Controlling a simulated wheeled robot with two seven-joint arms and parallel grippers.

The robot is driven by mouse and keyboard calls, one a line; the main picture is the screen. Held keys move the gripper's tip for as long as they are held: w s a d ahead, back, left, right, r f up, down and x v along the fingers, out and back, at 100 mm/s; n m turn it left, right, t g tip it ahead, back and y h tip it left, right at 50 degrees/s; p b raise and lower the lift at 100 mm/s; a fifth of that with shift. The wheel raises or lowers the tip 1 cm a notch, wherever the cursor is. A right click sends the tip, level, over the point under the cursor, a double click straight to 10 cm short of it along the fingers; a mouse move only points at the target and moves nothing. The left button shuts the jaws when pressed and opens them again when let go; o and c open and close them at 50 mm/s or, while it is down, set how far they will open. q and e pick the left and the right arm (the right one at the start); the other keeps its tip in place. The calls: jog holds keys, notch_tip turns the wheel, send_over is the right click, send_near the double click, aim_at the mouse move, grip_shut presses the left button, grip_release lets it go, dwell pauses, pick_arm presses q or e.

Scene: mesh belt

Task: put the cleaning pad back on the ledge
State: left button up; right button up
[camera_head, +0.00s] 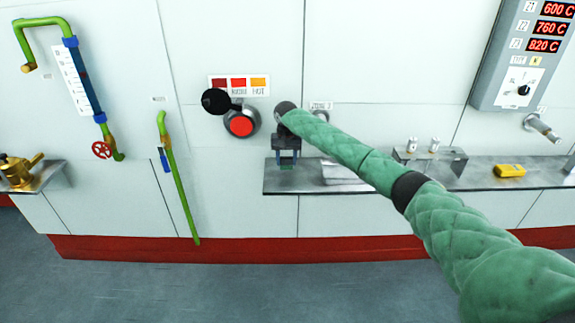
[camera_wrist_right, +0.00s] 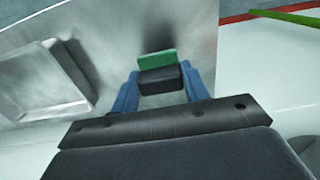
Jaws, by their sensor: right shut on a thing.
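My right gripper (camera_head: 287,158) reaches in over the left end of the metal ledge (camera_head: 300,184). It is shut on the cleaning pad, a small block with a green face and a dark body. In the right wrist view the pad (camera_wrist_right: 158,78) sits between the blue fingers (camera_wrist_right: 160,92), with the bare ledge surface (camera_wrist_right: 195,28) behind it. In the head view the pad is mostly hidden by the gripper. I cannot tell whether the pad touches the ledge. My left gripper is not in view.
A shallow metal tray (camera_head: 342,174) lies on the ledge right of the gripper, partly behind my arm. A yellow object (camera_head: 509,170) and a metal block (camera_head: 428,159) stand farther right. A red button (camera_head: 241,125) and black knob (camera_head: 215,101) are on the wall, upper left.

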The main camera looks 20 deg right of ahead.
aim_at(286, 165)
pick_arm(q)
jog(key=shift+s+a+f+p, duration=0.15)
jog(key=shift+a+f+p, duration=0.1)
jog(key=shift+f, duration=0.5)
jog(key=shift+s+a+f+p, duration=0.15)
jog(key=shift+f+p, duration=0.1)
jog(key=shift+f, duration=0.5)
pick_arm(e)
jog(key=shift+f, duration=1.8)
jog(key=o, duration=0.9)
jog(key=shift+r, duration=0.2)
jog(key=shift+r+b, duration=0.3)
jog(key=shift+r, duration=0.05)
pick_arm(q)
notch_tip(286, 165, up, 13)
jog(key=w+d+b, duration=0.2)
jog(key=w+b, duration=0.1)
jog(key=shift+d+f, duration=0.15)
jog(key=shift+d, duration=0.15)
pick_arm(e)
notch_tip(286, 165, up, 11)
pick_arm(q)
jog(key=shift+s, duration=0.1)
